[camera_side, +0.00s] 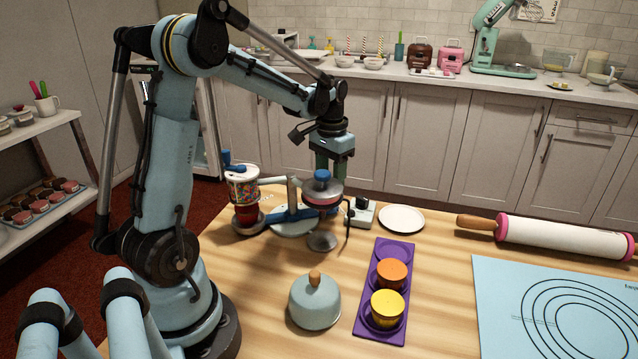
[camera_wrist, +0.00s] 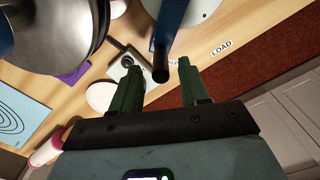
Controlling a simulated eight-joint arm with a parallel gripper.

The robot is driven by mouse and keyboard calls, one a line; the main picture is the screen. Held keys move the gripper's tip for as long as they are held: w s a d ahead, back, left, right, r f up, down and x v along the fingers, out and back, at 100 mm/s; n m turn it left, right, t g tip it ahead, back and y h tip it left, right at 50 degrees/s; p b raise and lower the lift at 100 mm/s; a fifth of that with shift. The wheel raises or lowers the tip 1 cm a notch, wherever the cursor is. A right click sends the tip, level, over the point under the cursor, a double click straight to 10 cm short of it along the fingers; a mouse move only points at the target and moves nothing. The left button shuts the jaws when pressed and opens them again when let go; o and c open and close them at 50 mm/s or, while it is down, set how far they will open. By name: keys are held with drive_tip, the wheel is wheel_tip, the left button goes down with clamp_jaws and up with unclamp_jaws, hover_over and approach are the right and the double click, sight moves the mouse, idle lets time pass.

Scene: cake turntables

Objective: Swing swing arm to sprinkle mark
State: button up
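The blue swing arm (camera_side: 290,216) lies low over the turntable station in the side view, partly hidden behind the stacked discs. In the wrist view a blue bar (camera_wrist: 170,28), apparently this arm, comes down from the top and ends in a black tip. My gripper (camera_side: 332,165) is above the station, pointing down. In the wrist view its two green fingers (camera_wrist: 157,70) stand apart, with the black tip between them in the picture. I cannot tell whether they touch it. A "LOAD" label (camera_wrist: 221,47) is readable; another label, left of it, is mostly hidden by a finger.
A sprinkle-filled dispenser (camera_side: 243,187) stands left of the station. A grey box (camera_side: 362,212) and a white plate (camera_side: 401,218) are to the right. A purple tray (camera_side: 374,318) with orange and yellow cups, a domed lid (camera_side: 315,302) and a rolling pin (camera_side: 556,236) are also on the table.

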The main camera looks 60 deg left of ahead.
drive_tip(key=shift+r, duration=3.5)
drive_tip(key=shift+d+r, duration=0.1)
drive_tip(key=shift+d, duration=0.25)
drive_tip(key=s+d+f+m+t, duration=0.1)
drive_tip(key=s+d+t, duration=0.2)
drive_tip(key=d, duration=0.6)
drive_tip(key=s+d+f+m+t, duration=0.1)
drive_tip(key=s+d+t, duration=0.3)
drive_tip(key=d, duration=0.6)
drive_tip(key=shift+s+d+m, duration=0.25)
drive_tip(key=shift+s+m, duration=0.2)
drive_tip(key=shift+m, duration=0.15)
